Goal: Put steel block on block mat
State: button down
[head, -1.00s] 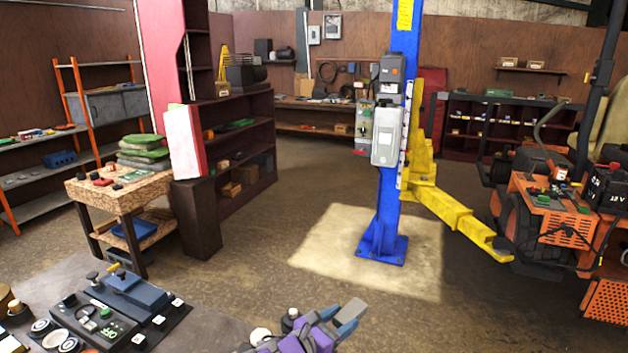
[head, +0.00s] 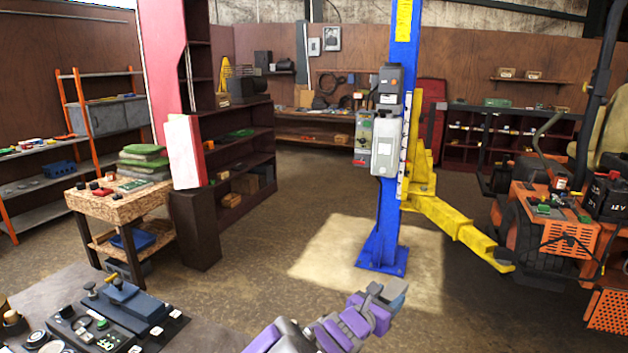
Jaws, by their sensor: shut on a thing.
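My gripper (head: 378,291) is at the bottom centre of the head view, at the end of my purple and grey arm. It is raised in front of the bare floor and points away to the upper right. It is shut on a small grey block (head: 394,292), which looks like the steel block; the fingers partly hide it. I cannot pick out the block mat in this view.
A bench with a control panel (head: 112,318) is at the lower left. A wooden cart (head: 112,207) stands behind it. A blue lift post (head: 391,225) with a yellow arm (head: 455,220) stands ahead, and an orange mower (head: 548,235) is at right. The floor between is clear.

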jog(key=r, duration=0.1)
jog(key=r+n+t+y, duration=0.1)
jog(key=r+n+y, duration=0.1)
jog(key=shift+w+d+r+t, duration=0.2)
jog(key=shift+w+t, duration=0.1)
jog(key=shift+t, duration=0.1)
jog(key=shift+a+r+n+y, duration=0.25)
jog(key=shift+n+y, duration=0.05)
jog(key=shift+y, duration=0.2)
jog(key=a+n+y, duration=0.1)
jog(key=a+n+t+y, duration=0.1)
jog(key=a+y, duration=0.1)
jog(key=shift+s+r+t, duration=0.2)
jog(key=shift+s+t, duration=0.1)
jog(key=shift+s, duration=0.1)
jog(key=shift+a, duration=0.1)
